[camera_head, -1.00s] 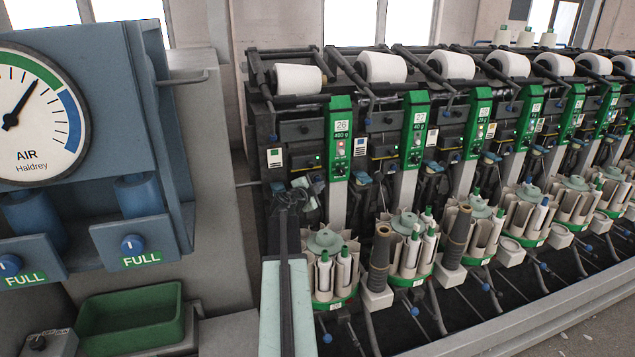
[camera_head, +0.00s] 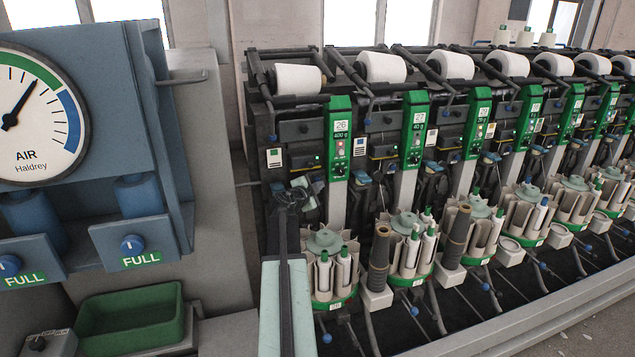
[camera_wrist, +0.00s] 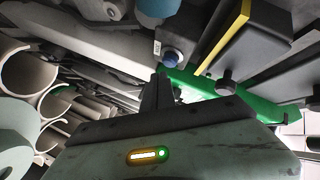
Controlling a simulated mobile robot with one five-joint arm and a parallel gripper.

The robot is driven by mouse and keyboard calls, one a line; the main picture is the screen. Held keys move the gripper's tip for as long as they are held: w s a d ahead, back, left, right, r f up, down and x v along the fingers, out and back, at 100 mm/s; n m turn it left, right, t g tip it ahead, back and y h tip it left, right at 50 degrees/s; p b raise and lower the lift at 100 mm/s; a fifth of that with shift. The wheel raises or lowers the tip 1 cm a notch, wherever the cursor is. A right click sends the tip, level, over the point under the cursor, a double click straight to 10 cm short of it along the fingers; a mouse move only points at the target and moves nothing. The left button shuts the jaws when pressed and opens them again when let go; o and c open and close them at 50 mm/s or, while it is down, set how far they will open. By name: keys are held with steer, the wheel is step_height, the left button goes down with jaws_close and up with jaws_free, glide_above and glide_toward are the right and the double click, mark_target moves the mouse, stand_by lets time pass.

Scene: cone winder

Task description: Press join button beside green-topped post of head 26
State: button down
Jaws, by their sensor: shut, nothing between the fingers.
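Head 26 is the nearest winding head in the head view. Its post has a green top panel (camera_head: 340,137) with a "26" label, a lamp and dark knobs. In the wrist view a green strip (camera_wrist: 255,112) runs behind my fingers; it seems to be that green top. A round blue button (camera_wrist: 170,58) sits on a grey block beside the strip. My gripper (camera_wrist: 161,74) is shut and empty, its dark fingertips just below the blue button in the picture. I cannot tell whether they touch it. In the head view my arm hides the lower left of head 26.
A dark box with a yellow stripe (camera_wrist: 232,40) is close at the upper right of the wrist view. Pale tube holders (camera_wrist: 30,70) are at the left. Head 27 (camera_head: 415,135) stands right of head 26. A blue air gauge cabinet (camera_head: 120,70) stands at the left.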

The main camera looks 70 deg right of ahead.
steer(key=shift+w+d, duration=0.2)
steer(key=shift+d, duration=0.05)
steer(key=shift+w+d, duration=0.25)
steer(key=shift+d, duration=0.15)
stand_by(0.7)
steer(key=shift+a, duration=0.1)
steer(key=shift+s+a, duration=0.45)
steer(key=shift+a, duration=0.2)
steer(key=s+a, duration=0.3)
steer(key=shift+s+a, duration=0.1)
steer(key=shift+a, duration=0.3)
stand_by(0.9)
